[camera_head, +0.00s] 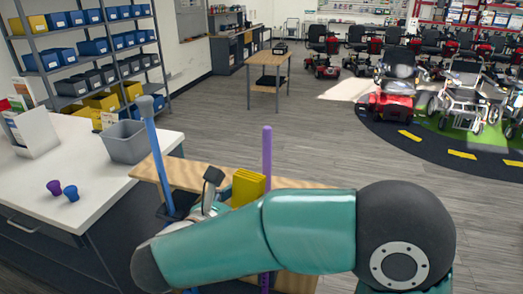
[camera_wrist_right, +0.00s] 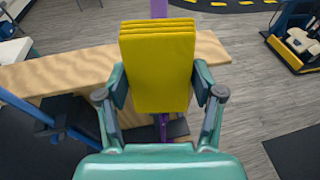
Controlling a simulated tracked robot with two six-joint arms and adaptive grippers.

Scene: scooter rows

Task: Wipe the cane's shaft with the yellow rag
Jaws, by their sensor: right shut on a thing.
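My right gripper (camera_head: 215,190) is shut on the folded yellow rag (camera_head: 248,187). In the right wrist view the rag (camera_wrist_right: 157,65) stands up between the two fingers of my right gripper (camera_wrist_right: 160,88). A purple cane shaft (camera_head: 267,150) stands upright at the wooden bench, at the rag's right edge in the head view. In the right wrist view the purple shaft (camera_wrist_right: 158,8) shows above and below the rag, which hides its middle. I cannot tell whether rag and shaft touch. A blue shaft with a grey top (camera_head: 155,140) leans to the left. My left gripper is not in view.
The wooden bench (camera_head: 200,175) lies beneath and behind the rag. A white counter (camera_head: 90,175) at left holds a grey bin (camera_head: 125,142), a purple cup (camera_head: 54,187) and a blue cup (camera_head: 71,193). Shelves with bins stand behind. Open floor lies right, before the scooters (camera_head: 392,85).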

